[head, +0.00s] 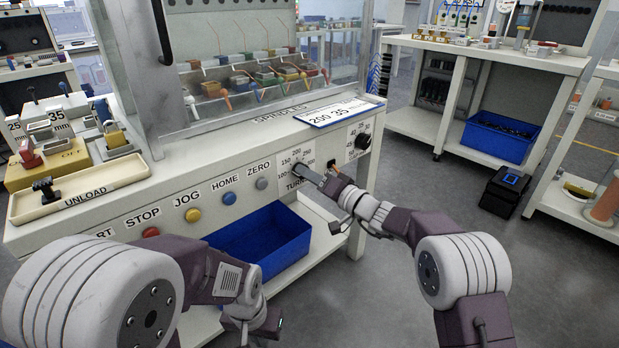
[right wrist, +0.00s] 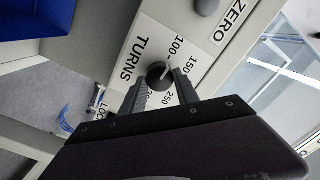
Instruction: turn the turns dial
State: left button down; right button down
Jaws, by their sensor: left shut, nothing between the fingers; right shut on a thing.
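The turns dial (right wrist: 157,72) is a dark round knob on a white scale plate (right wrist: 140,50) marked TURNS, with numbers around it. Its pale pointer mark faces roughly the 100 in the right wrist view. My right gripper (right wrist: 160,85) is shut on the dial, one finger on each side. In the head view the right gripper (head: 308,172) reaches the machine's front panel and hides most of the dial. My left gripper (head: 250,326) is low in the head view, shut and empty, away from the panel.
Left of the dial are the red STOP (head: 151,232), yellow JOG (head: 193,215), blue HOME (head: 229,198) and grey ZERO (head: 261,183) buttons. Another black dial (head: 363,141) is to the right. A sign (head: 338,111) reads 200 35. A blue bin (head: 262,243) sits below the panel.

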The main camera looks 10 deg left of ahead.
jog(key=m+b, duration=0.7)
jog(key=m, duration=1)
jog(key=shift+f+t+b, duration=0.15)
jog(key=shift+t+b, duration=0.15)
jog(key=shift+m, duration=0.4)
jog(key=c, duration=0.9)
grip_release()
jog(key=p+v, duration=0.2)
jog(key=v, duration=0.7)
